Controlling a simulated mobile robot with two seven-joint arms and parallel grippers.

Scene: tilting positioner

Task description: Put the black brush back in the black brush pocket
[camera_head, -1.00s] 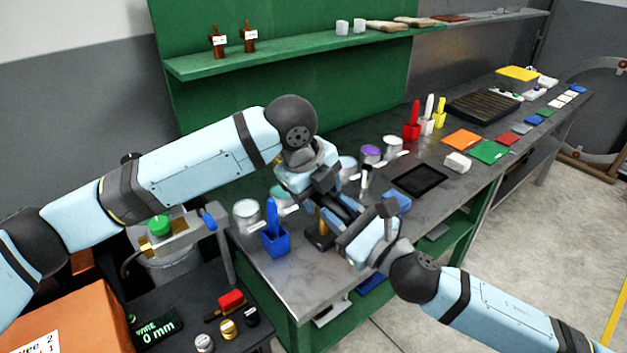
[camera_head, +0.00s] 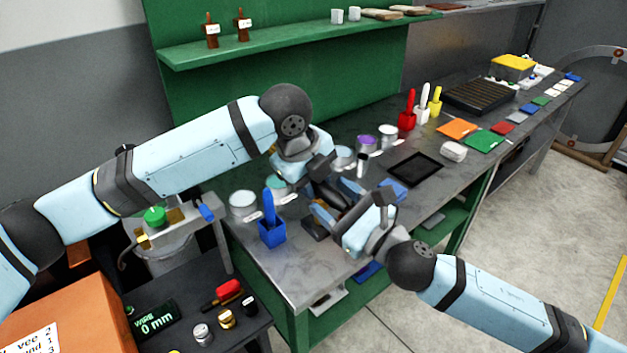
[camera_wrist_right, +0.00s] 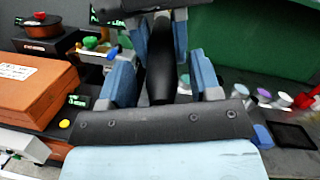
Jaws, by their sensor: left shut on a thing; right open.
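The black brush (camera_wrist_right: 160,72) is a long dark shape in the right wrist view. My left gripper (camera_wrist_right: 160,38) is shut on it; in the head view this gripper (camera_head: 335,183) is at the middle, above the bench. My right gripper (camera_wrist_right: 163,80) is open, its two blue fingers on either side of the brush with visible gaps. In the head view my right gripper (camera_head: 338,205) is close to the left one, and the two hide most of the brush. A dark holder (camera_head: 312,228), seemingly the black brush pocket, stands on the bench just below them, partly covered; its opening is hidden.
A blue pocket (camera_head: 272,236) with a blue brush stands left of the grippers. Several cans (camera_head: 242,204) line the bench behind. A black tray (camera_head: 415,168) lies to the right. The bench's front left corner is clear.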

